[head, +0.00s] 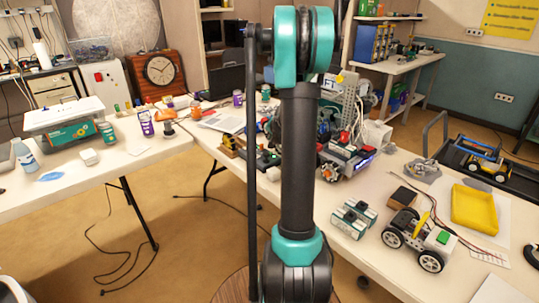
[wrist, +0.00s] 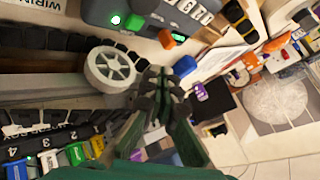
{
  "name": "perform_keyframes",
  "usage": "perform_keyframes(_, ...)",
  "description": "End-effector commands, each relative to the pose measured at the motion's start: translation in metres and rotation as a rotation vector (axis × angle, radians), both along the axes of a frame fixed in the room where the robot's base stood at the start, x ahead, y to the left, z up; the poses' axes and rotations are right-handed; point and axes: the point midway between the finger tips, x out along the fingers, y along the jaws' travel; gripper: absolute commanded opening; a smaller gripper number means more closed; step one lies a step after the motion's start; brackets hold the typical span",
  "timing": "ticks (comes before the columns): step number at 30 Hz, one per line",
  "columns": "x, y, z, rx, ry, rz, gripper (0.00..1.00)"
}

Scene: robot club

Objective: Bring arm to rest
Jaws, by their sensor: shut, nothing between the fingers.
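My arm (head: 297,160) stands upright in the middle of the head view, with dark links and teal joints. It covers part of the right-hand table behind it. My gripper is out of sight in the head view. In the wrist view my gripper (wrist: 160,88) points up the picture from the bottom middle. Its dark fingers are together with nothing between them. Behind the fingers are a grey spoked wheel (wrist: 110,69) and a dark box with a lit green button (wrist: 135,22). I cannot tell how far the fingers are from them.
The left table (head: 75,190) holds a lidded bin (head: 65,117) and a bottle (head: 25,158). Floor shows between the tables.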

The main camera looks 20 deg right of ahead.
Motion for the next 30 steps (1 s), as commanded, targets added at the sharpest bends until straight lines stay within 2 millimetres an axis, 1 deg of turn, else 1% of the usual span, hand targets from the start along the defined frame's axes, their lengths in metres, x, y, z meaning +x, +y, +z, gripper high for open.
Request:
perform_keyframes(14, 0.000, 0.000, 0.000, 0.000, 0.000, 0.000, 0.00)
perform_keyframes(17, -0.006, 0.007, 0.001, -0.007, 0.008, 0.014, 0.00)
perform_keyframes(20, -0.023, 0.029, 0.005, -0.029, 0.033, 0.057, 0.00)
perform_keyframes(23, -0.055, 0.062, 0.009, -0.066, 0.077, 0.130, 0.00)
perform_keyframes(24, -0.070, 0.076, 0.009, -0.086, 0.098, 0.164, 0.00)
perform_keyframes(26, -0.095, 0.097, 0.010, -0.114, 0.129, 0.216, 0.00)
perform_keyframes(27, -0.112, 0.110, 0.009, -0.135, 0.149, 0.252, 0.00)
perform_keyframes(29, -0.138, 0.128, 0.008, -0.164, 0.180, 0.304, 0.00)
perform_keyframes(30, -0.156, 0.139, 0.006, -0.182, 0.200, 0.338, 0.00)
